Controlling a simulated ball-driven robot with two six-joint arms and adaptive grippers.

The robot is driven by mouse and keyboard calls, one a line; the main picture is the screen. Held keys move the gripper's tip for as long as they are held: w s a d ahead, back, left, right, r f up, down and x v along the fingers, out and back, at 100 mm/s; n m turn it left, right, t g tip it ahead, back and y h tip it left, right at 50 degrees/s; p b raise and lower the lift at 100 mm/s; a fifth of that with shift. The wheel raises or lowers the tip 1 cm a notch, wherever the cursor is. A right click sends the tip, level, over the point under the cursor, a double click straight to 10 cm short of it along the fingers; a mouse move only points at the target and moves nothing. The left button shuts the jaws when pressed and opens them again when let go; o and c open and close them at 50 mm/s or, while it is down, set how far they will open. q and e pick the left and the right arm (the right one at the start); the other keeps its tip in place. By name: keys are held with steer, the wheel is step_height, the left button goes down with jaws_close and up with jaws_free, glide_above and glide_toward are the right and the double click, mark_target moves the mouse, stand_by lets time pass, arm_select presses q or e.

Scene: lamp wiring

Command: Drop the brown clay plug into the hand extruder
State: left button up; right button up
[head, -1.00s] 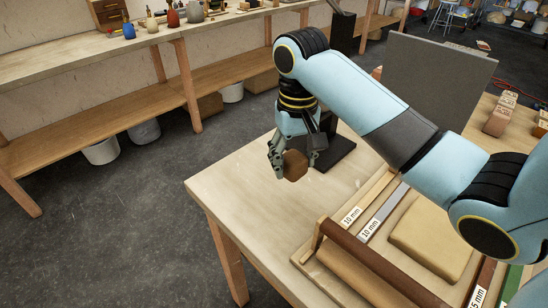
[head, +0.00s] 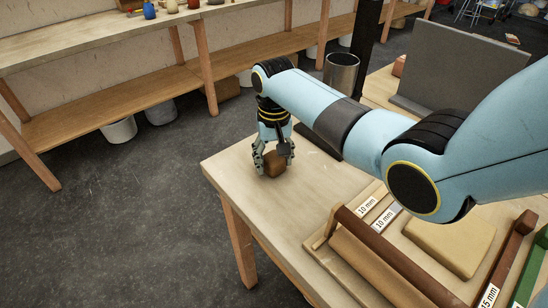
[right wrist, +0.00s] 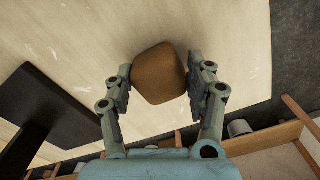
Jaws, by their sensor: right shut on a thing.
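The brown clay plug (head: 275,164), a rounded block, is between the fingers of my right gripper (head: 272,157), near the table's far left corner. In the right wrist view the plug (right wrist: 158,74) sits between the two fingertips of my right gripper (right wrist: 160,85), which is shut on it. I cannot tell whether the plug touches the table. What looks like the hand extruder's open-topped metal barrel (head: 341,74) stands upright beside a black post (head: 367,40), behind my right arm. Its black base plate (head: 318,142) is partly hidden by my arm. My left gripper is out of view.
The wooden table (head: 245,185) is bare around the plug. A tan clay slab (head: 448,246), a rolling pin (head: 365,268) and 10 mm strips (head: 374,205) lie at the front right. A grey board (head: 455,75) stands at the back right. A long shelf bench lines the wall.

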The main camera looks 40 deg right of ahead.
mark_target(274, 158)
steer(key=o, duration=1.4)
steer(key=shift+f, duration=0.1)
step_height(274, 158, up, 12)
steer(key=shift+r, duration=0.15)
steer(key=shift+a, duration=0.1)
